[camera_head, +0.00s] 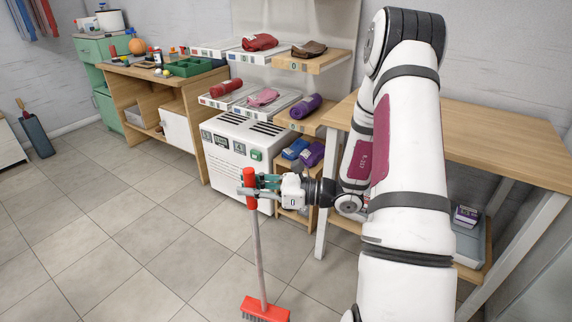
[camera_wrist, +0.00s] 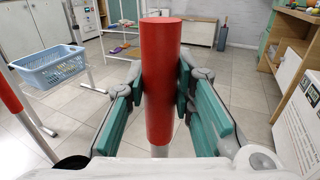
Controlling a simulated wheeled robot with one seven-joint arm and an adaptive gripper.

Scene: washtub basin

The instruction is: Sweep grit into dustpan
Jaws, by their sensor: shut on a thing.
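A broom with a red grip (camera_head: 250,188), a pale shaft (camera_head: 258,250) and a red head with grey bristles (camera_head: 265,310) stands nearly upright in the head view. My gripper (camera_head: 249,187) is shut around the red grip near its top. In the wrist view the red grip (camera_wrist: 161,85) stands between the two green-padded fingers of my gripper (camera_wrist: 161,92), which press on it from both sides. The bristles are cut off by the lower frame edge. I cannot make out a dustpan for sure or any grit on the floor.
A white cabinet (camera_head: 228,160) and wooden shelves with rolled cloths stand close behind my gripper. A wooden table (camera_head: 500,135) is at the right. A blue basket (camera_wrist: 50,68) is at the left in the wrist view. The tiled floor (camera_head: 130,230) at the left is clear.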

